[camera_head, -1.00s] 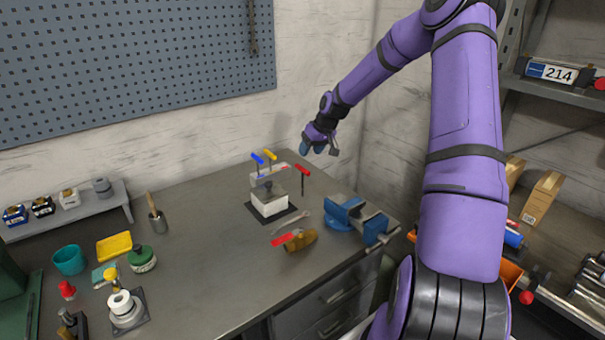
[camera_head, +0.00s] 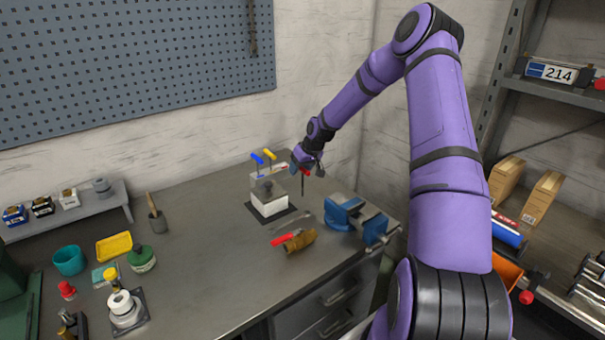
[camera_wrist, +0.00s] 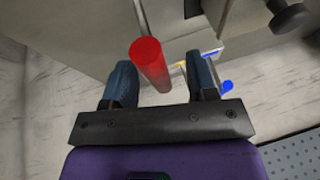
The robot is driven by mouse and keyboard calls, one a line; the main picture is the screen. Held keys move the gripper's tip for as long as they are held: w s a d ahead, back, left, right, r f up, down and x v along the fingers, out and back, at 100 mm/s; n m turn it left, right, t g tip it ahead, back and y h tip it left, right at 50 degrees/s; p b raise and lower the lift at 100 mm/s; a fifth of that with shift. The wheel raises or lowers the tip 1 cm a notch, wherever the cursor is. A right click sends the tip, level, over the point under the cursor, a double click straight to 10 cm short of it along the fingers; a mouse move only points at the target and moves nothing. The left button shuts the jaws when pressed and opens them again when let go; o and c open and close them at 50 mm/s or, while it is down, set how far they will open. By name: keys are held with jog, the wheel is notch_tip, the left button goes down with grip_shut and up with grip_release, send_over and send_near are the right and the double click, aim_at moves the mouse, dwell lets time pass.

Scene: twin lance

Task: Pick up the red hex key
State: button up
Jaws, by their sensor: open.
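The red hex key (camera_head: 303,184) stands upright at the right side of the hex key holder (camera_head: 268,206), its dark shaft pointing down and its red handle mostly hidden by my gripper (camera_head: 304,165). In the wrist view the key's red handle (camera_wrist: 149,63) lies between the two blue-grey fingers of my gripper (camera_wrist: 159,62), closer to the left finger.
A blue vise (camera_head: 350,215) stands at the bench's front right. Red-handled pliers (camera_head: 285,239) and a brown cylindrical piece (camera_head: 300,241) lie before the holder. The wall is close behind. The bench left of the holder is mostly clear.

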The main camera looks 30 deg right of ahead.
grip_shut()
jog(key=shift+r, duration=0.1)
jog(key=shift+r, duration=0.75)
notch_tip(320, 180, up, 2)
jog(key=shift+r, duration=0.1)
jog(key=s+a, duration=0.2)
jog(key=s, duration=0.5)
jog(key=s+a+r, duration=0.1)
jog(key=s+a, duration=0.2)
jog(key=s, duration=0.5)
jog(key=shift+s+r, duration=0.1)
